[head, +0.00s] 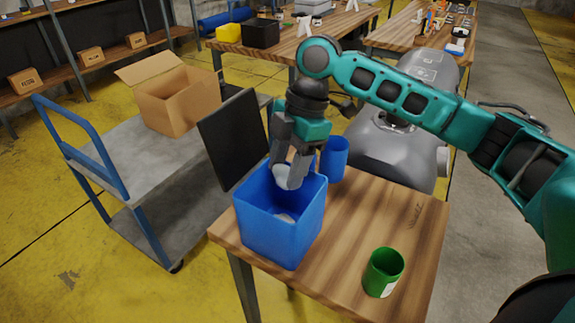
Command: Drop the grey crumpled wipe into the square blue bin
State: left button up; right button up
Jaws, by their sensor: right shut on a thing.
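The square blue bin (268,243) stands upright at the left corner of the wooden table. My right gripper (288,180) points down into the bin's open top, with its fingertips around rim height. It is shut on the grey crumpled wipe (281,173), which shows pale between and beside the fingers. The fingers hide part of the wipe. Something small and pale shows lower inside the bin, too little to tell what it is. My left gripper is not in view.
A round blue container (335,160) stands just behind the bin. A green cup (383,272) stands at the table's front right. The wooden table (345,235) is bare between them. A trolley (150,165) with an open cardboard box (180,105) stands left.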

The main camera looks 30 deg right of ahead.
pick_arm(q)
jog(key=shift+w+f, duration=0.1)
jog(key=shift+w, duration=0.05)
pick_arm(e)
jog(key=shift+f, duration=0.1)
jog(key=o, duration=1.1)
pick_arm(q)
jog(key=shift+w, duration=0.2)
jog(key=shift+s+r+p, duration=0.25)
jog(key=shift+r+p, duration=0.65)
jog(key=shift+p, duration=0.05)
pick_arm(e)
jog(key=v, duration=1.3)
jog(key=shift+s+f, duration=0.1)
jog(key=shift+s, duration=0.05)
